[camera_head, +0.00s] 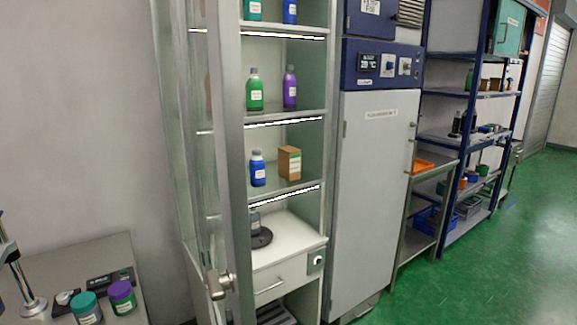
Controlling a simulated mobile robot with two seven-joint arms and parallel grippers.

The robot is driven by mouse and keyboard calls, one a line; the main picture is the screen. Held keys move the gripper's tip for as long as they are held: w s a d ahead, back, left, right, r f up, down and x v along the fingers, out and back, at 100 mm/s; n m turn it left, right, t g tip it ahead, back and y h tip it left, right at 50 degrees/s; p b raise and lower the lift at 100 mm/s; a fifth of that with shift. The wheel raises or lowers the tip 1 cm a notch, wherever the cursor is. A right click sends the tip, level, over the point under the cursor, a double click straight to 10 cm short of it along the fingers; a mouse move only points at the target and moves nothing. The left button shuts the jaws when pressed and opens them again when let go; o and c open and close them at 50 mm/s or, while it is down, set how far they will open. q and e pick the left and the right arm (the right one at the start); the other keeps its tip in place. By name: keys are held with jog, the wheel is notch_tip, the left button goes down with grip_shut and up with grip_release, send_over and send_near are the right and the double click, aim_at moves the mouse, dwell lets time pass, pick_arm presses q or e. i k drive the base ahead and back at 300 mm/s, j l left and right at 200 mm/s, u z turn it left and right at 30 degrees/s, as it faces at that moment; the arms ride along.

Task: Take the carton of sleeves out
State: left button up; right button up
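A small brown carton (290,163) with a green and white label stands upright on a shelf of the tall glass-sided cabinet (315,205). I take it to be the carton of sleeves; its label is too small to read. A blue bottle (258,168) stands just left of it on the same shelf. The cabinet's grey-framed door (236,150) appears swung open towards me, with a metal handle (220,284) low on its edge. The front of the carton is unobstructed. Neither of my grippers is in view.
Green and purple bottles (290,88) stand one shelf above. Below are a dark round-based item (260,238) and a drawer (280,282). A bench (115,250) with jars is at left. A tall white unit (370,200) adjoins at right. Green floor is clear at far right.

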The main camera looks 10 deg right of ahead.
aim_at(288, 156)
jog(key=l+u, duration=0.2)
jog(key=l, duration=0.25)
jog(key=k+l+u, duration=0.2)
jog(key=l, duration=0.2)
jog(key=l+u, duration=0.45)
jog(key=l, duration=0.4)
jog(key=i+l+u, duration=0.1)
jog(key=l+u, duration=0.15)
jog(key=l, duration=0.15)
jog(key=i+l+u, duration=0.2)
jog(key=l, duration=0.25)
jog(key=i+l+u, duration=0.1)
jog(key=l+u, duration=0.3)
jog(key=l, duration=0.45)
